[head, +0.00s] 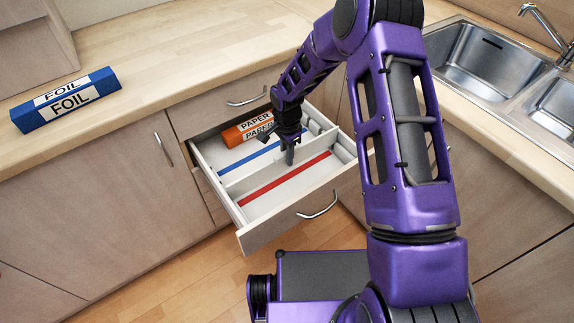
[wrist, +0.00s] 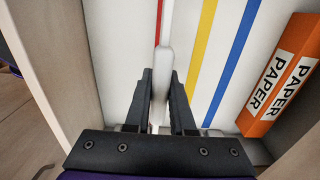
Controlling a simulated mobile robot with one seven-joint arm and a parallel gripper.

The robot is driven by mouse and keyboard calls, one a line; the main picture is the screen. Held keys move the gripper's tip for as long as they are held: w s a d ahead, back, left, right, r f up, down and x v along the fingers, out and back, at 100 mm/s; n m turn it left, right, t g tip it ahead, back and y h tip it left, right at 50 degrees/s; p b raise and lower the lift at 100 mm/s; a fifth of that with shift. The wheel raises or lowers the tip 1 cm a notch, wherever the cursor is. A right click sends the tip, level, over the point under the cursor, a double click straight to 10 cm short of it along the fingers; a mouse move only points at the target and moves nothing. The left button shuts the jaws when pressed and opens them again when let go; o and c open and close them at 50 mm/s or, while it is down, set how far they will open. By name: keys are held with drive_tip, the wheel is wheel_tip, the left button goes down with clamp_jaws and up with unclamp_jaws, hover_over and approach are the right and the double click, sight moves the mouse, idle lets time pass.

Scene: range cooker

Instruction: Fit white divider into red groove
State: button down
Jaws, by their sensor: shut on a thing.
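The white divider (head: 250,176) is a thin upright panel over the open drawer, between the blue and red strips as seen in the head view. It also shows edge-on in the wrist view (wrist: 163,65). My gripper (head: 288,155) is shut on it, with one finger on each side in the wrist view (wrist: 161,95). The red groove (head: 285,179) shows along the drawer floor in front of the divider in the head view. In the wrist view the red groove (wrist: 166,20) runs roughly in line with the divider's far end. The divider's bottom edge is hidden from the wrist.
The drawer (head: 265,236) also has a blue strip (head: 235,160) and a yellow strip (wrist: 203,40). An orange PAPER box (head: 240,131) lies at its far side. A blue FOIL box (head: 65,100) stands on the counter; the sink (head: 480,60) is at right.

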sight(287, 169)
drive_tip(key=shift+f, duration=2.05)
drive_tip(key=shift+f+b, duration=0.1)
drive_tip(key=shift+b, duration=0.25)
drive_tip(key=shift+f, duration=0.15)
drive_tip(key=c, duration=0.8)
unclamp_jaws()
drive_tip(key=shift+o, duration=0.2)
drive_tip(key=shift+r, duration=0.2)
wheel_tip(287, 169, up, 12)
drive_tip(key=shift+r+p, duration=0.1)
drive_tip(key=shift+p, duration=0.7)
